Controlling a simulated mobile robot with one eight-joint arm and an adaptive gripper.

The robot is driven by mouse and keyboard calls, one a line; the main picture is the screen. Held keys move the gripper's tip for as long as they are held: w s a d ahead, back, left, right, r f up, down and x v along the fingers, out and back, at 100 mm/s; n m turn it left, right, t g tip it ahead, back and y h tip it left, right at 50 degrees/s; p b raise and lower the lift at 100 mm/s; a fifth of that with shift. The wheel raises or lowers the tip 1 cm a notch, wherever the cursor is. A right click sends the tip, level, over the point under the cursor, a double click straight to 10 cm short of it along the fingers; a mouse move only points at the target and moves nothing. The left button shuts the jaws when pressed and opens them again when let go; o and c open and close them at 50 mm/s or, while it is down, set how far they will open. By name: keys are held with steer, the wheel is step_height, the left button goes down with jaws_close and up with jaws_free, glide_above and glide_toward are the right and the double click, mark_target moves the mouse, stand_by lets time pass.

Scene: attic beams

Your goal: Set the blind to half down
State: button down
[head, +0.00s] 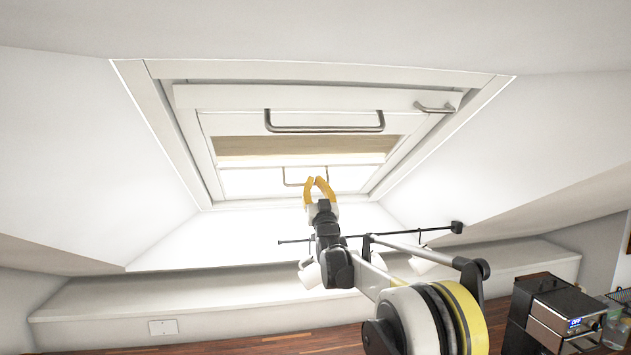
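The blind (300,147) shows as a beige band in the white skylight frame, with a white bar along its lower edge and bright glass below it. A thin U-shaped pull handle (290,184) hangs from that bar. My gripper (314,179) has yellow-orange curved fingers reaching up from below, overlapping the pull handle in the head view. The fingertips are close together with a small gap. I cannot tell whether they touch or hold the handle, as the fingers cover part of it.
A larger metal bar handle (325,128) is on the upper sash, and a small metal handle (434,108) sits at its top right. A black rail with white lamps (312,273) runs below the window. A coffee machine (567,315) stands on the wooden counter at lower right.

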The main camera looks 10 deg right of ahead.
steer(key=shift+w+f, duration=0.45)
steer(key=shift+w, duration=0.2)
steer(key=shift+s, duration=0.1)
